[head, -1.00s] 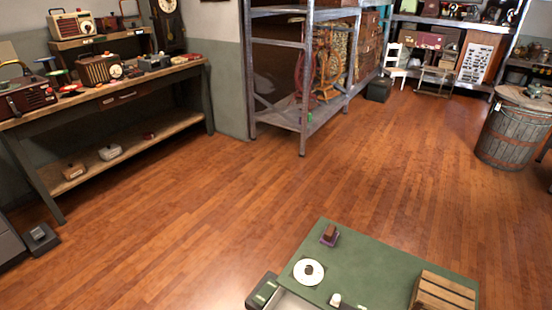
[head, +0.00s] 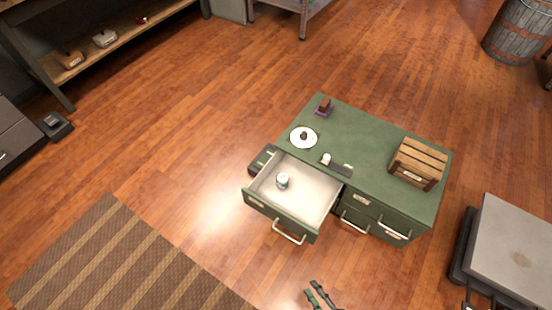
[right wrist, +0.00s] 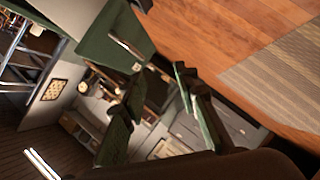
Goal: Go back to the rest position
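My right gripper (head: 320,295) shows at the bottom edge of the head view, in front of the green cabinet and apart from it. In the right wrist view its two fingers (right wrist: 158,108) stand well apart with nothing between them, so it is open and empty. My left gripper is not in view. The green cabinet (head: 365,150) has its top left drawer (head: 310,205) pulled open. A small white and dark can (head: 283,181) stands inside the drawer.
On the cabinet top are a wooden crate (head: 418,162), a white disc (head: 304,138) and small items. A grey flat-topped object (head: 515,240) stands at the right. A striped rug (head: 115,265) lies at lower left. The wooden floor between is clear.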

